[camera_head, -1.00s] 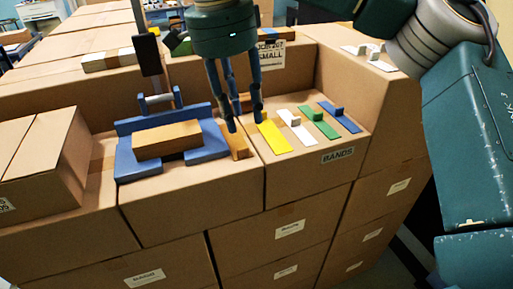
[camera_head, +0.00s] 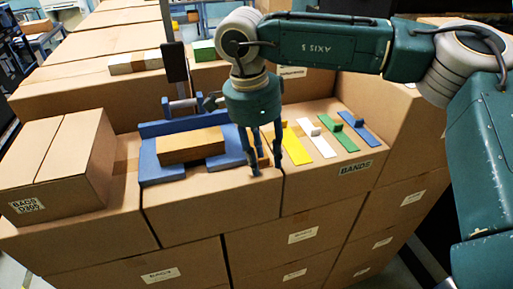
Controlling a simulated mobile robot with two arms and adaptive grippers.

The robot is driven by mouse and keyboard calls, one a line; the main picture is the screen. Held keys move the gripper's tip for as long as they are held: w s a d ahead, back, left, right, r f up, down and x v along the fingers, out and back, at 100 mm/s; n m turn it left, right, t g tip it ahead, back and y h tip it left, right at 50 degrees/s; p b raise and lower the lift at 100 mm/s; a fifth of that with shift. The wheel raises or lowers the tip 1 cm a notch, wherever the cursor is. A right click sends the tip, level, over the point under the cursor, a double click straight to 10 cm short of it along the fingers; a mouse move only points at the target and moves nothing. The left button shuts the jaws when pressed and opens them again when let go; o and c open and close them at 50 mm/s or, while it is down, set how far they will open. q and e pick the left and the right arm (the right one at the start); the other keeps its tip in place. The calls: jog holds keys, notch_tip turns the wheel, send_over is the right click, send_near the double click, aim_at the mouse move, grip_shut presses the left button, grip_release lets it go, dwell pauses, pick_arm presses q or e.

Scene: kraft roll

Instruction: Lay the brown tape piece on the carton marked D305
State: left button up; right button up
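The carton marked D305 (camera_head: 62,160) stands at the left, closed, with a white "BAGS D305" label on its front. A small brown piece (camera_head: 264,161), apparently the tape piece, lies at the right end of the blue dispenser (camera_head: 162,175), partly hidden by my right gripper. My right gripper (camera_head: 266,170) points down there with its fingers apart, around or just in front of the brown piece. I cannot tell whether they touch it. My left gripper is not in view.
A brown block (camera_head: 190,147) sits on the blue dispenser. Yellow (camera_head: 298,147), white (camera_head: 317,141), green (camera_head: 338,136) and blue (camera_head: 359,128) strips lie on the "BANDS" box (camera_head: 330,180) to the right. Box walls rise behind. The D305 carton's top is clear.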

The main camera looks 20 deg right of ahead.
jog(key=c, duration=0.7)
grip_shut()
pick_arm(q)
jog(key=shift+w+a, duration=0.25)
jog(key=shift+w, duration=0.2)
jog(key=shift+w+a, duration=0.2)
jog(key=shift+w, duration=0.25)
pick_arm(e)
jog(key=shift+r, duration=0.1)
